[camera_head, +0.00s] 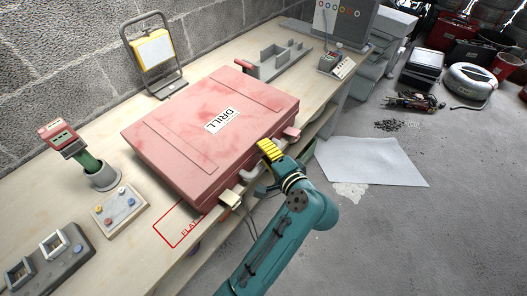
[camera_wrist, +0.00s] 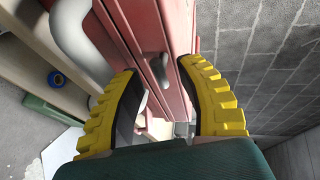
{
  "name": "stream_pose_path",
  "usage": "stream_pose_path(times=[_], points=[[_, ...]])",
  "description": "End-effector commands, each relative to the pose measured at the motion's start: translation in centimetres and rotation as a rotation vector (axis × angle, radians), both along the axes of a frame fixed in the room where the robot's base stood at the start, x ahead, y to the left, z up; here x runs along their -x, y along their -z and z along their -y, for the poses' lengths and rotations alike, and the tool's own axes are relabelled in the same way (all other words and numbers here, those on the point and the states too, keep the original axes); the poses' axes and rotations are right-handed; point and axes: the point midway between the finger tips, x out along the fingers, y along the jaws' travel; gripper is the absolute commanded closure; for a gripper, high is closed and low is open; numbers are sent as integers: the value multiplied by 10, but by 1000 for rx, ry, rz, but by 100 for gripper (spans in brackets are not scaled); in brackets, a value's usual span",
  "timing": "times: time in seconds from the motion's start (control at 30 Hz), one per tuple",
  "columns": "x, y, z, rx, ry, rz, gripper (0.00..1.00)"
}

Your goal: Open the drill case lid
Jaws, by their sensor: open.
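The drill case (camera_head: 195,125) is a faded red box with a white DRILL label (camera_head: 222,120). It lies flat on the workbench with its lid down. Its front side carries a grey handle (camera_head: 248,175), a cream block (camera_head: 230,199) and a pinkish block (camera_head: 292,134). My gripper (camera_head: 262,168) is at the case's front side by the handle, open and empty. In the wrist view my yellow fingers (camera_wrist: 157,75) are spread, with a small grey curved part (camera_wrist: 154,66) of the case's front (camera_wrist: 125,30) beyond and between them. The pale handle (camera_wrist: 72,35) is at upper left.
A yellow work lamp (camera_head: 153,50) stands behind the case. A red-topped tool in a grey cup (camera_head: 101,178), a button board (camera_head: 120,208) and a grey tray (camera_head: 280,60) share the workbench (camera_head: 150,265). A red outlined area (camera_head: 180,226) is in front. A white sheet (camera_head: 370,162) lies on the floor.

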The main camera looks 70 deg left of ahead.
Motion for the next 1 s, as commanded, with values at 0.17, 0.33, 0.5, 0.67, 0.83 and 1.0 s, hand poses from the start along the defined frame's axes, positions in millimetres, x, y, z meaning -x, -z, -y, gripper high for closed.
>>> stream_pose_path(times=[0.17,0.33,0.5,0.67,0.83,1.0], points=[[2,4,-16,1,1,2,62],[2,4,-18,0,2,1,62],[2,4,-17,0,2,0,76],[2,4,-17,0,2,0,100],[2,4,-17,1,2,1,100],[1,-2,-17,7,4,5,100]])
